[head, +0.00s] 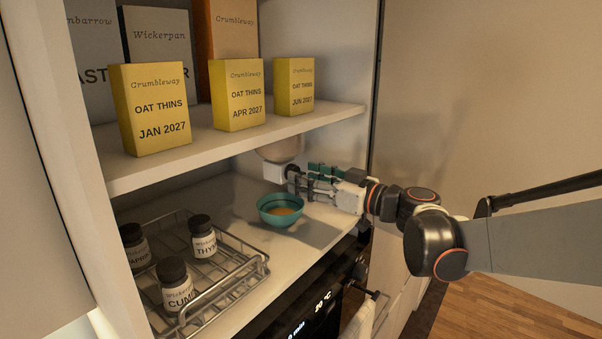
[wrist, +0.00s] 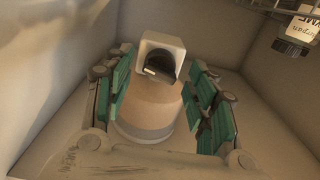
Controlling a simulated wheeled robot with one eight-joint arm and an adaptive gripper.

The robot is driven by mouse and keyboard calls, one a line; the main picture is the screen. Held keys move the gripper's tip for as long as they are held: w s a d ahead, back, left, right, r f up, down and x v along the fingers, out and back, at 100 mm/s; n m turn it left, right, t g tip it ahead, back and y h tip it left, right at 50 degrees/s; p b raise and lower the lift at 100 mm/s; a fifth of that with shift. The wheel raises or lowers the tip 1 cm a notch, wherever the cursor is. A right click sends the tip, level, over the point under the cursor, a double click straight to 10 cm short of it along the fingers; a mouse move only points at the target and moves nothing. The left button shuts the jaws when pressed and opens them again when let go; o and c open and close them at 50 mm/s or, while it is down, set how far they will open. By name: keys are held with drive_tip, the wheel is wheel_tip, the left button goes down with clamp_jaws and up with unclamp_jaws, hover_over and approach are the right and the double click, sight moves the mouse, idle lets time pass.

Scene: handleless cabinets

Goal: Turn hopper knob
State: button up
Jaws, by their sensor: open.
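The hopper (head: 282,150) is a beige rounded body under the shelf, with a pale box-shaped outlet (head: 274,173) below it. In the wrist view the hopper body (wrist: 148,112) lies between my fingers, and its pale outlet (wrist: 160,50) has a dark opening with a small light piece in it. I cannot tell the knob apart clearly. My gripper (head: 302,182) is open beside the hopper; its green-padded fingers stand on either side of it in the wrist view (wrist: 160,98). Contact is not clear. A teal bowl (head: 268,210) with orange-brown contents stands below the outlet.
A wire rack (head: 232,288) with several dark-lidded spice jars is at the front left. Yellow oat boxes (head: 150,110) stand on the shelf (head: 215,143) above. The cabinet side wall (head: 362,100) is close behind my gripper. An oven (head: 320,300) is below.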

drive_tip(key=shift+x, duration=1.05)
drive_tip(key=c, duration=1)
drive_tip(key=shift+m+b, duration=0.75)
drive_tip(key=shift+m, duration=0.75)
drive_tip(key=shift+c, duration=0.2)
drive_tip(key=o, duration=1)
drive_tip(key=shift+o, duration=0.2)
drive_tip(key=shift+s+d, duration=0.1)
